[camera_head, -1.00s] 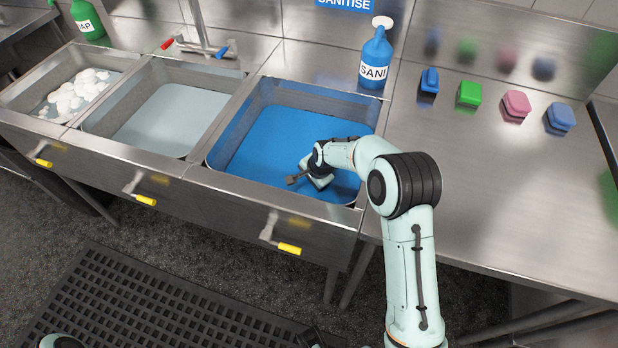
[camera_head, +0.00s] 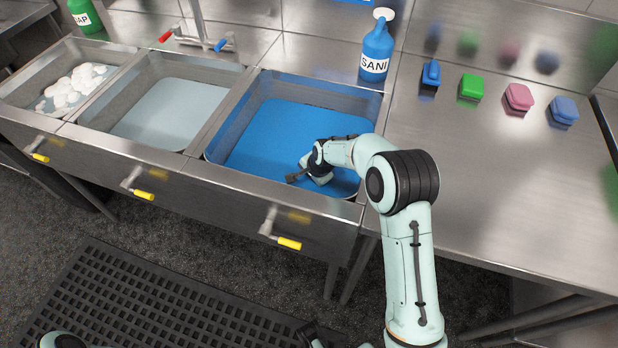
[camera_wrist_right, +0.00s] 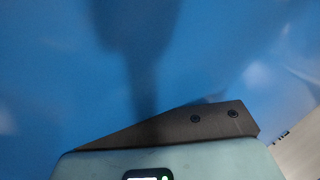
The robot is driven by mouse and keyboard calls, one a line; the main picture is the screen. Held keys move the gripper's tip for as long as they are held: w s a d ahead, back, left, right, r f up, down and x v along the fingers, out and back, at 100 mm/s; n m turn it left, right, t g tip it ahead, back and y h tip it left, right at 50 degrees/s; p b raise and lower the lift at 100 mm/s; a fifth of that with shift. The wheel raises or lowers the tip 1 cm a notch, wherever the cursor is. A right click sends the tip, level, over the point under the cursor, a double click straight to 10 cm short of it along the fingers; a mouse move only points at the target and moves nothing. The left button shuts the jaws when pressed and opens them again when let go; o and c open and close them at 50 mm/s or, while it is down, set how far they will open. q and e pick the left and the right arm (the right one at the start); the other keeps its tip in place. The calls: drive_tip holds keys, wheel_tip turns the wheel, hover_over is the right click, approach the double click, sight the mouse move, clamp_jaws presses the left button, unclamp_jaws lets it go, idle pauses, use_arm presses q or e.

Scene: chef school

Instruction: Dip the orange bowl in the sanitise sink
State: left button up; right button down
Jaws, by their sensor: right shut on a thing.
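The sanitise sink (camera_head: 374,112) is the rightmost basin, filled with opaque blue liquid (camera_head: 277,134). My right gripper (camera_head: 296,178) reaches down into this sink near its front right. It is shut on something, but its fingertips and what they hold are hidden. In the right wrist view, blue liquid fills most of the picture beyond a dark part of the gripper (camera_wrist_right: 190,122). The orange bowl shows in no view. A dark tip at the bottom edge of the head view looks like part of my left gripper (camera_head: 309,334); its jaws cannot be made out.
A grey-water basin (camera_head: 170,112) and a basin with white foam (camera_head: 72,90) lie to the left. A blue SANI bottle (camera_head: 376,52) stands behind the sink. Several coloured sponges sit on the otherwise clear right counter (camera_head: 475,165). Yellow-handled levers (camera_head: 288,243) stick out in front.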

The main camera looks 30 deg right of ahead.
drive_tip(key=shift+f, duration=0.15)
idle(0.3)
drive_tip(key=shift+w+a, duration=0.4)
drive_tip(key=shift+w, duration=0.05)
drive_tip(key=shift+s+d, duration=0.15)
drive_tip(key=shift+s+d, duration=0.3)
drive_tip(key=shift+s, duration=0.05)
drive_tip(key=shift+w+a, duration=0.1)
drive_tip(key=shift+w+a+p, duration=0.3)
drive_tip(key=shift+w+a, duration=0.05)
drive_tip(key=shift+w, duration=0.05)
